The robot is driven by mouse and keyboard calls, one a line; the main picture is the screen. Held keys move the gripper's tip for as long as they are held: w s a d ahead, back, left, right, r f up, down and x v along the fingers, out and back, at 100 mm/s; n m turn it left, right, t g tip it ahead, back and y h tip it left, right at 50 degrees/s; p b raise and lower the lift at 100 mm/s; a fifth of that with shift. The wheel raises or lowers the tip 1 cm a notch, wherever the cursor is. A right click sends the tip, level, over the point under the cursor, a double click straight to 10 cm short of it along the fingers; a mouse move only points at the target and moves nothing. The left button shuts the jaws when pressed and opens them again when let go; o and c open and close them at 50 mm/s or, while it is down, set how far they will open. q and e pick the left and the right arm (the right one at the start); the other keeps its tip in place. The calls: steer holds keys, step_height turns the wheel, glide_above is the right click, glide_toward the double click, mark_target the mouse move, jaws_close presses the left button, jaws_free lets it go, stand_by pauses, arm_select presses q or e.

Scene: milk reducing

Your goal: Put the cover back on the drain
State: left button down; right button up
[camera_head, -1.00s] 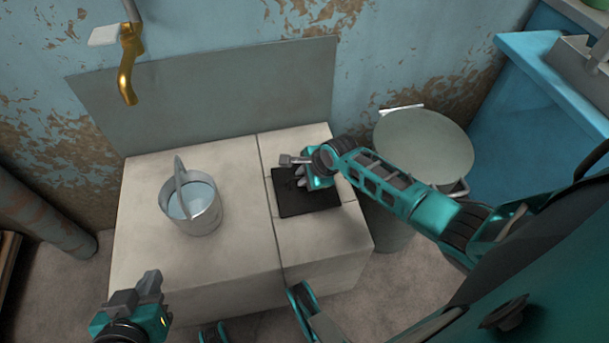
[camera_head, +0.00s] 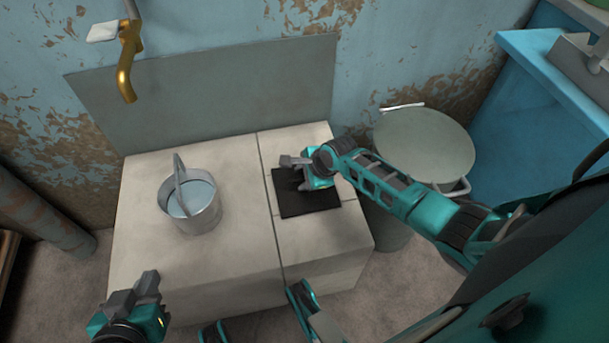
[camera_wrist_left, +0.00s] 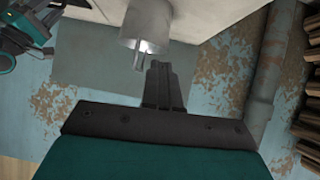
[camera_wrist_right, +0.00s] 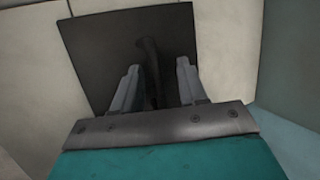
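The cover (camera_head: 308,203) is a flat, dark square plate lying on the right part of the pale tiled counter. It also shows in the right wrist view (camera_wrist_right: 100,45), with a dark bar-like handle (camera_wrist_right: 149,65) on it. My right gripper (camera_head: 297,173) is just above the cover. In the right wrist view its fingers (camera_wrist_right: 158,80) are apart, with the handle between them and gaps at the sides. The drain is not visible. My left gripper (camera_head: 148,282) is empty in front of the counter, its fingers together in the left wrist view (camera_wrist_left: 160,68).
A metal bucket (camera_head: 205,217) with water stands on the left of the counter (camera_head: 245,250), below a brass tap (camera_head: 126,75). A lidded can (camera_head: 425,145) stands right of the counter, near a blue basin (camera_head: 530,100). The counter's front middle is clear.

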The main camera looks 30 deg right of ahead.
steer(key=shift+o, duration=0.2)
steer(key=shift+s+f, duration=0.1)
steer(key=p+v, duration=0.4)
steer(key=v, duration=0.2)
step_height(320, 180, up, 6)
steer(key=p, duration=0.3)
glide_above(312, 192)
steer(key=s+d, duration=0.1)
steer(key=s, duration=0.2)
arm_select(q)
steer(key=r, duration=0.1)
steer(key=a+r, duration=0.1)
steer(key=r, duration=0.3)
steer(key=shift+s+a+p, duration=0.2)
steer(key=shift+s+p, duration=0.1)
steer(key=shift+s, duration=0.05)
arm_select(e)
steer(key=shift+s+d, duration=0.1)
steer(key=shift+d, duration=0.05)
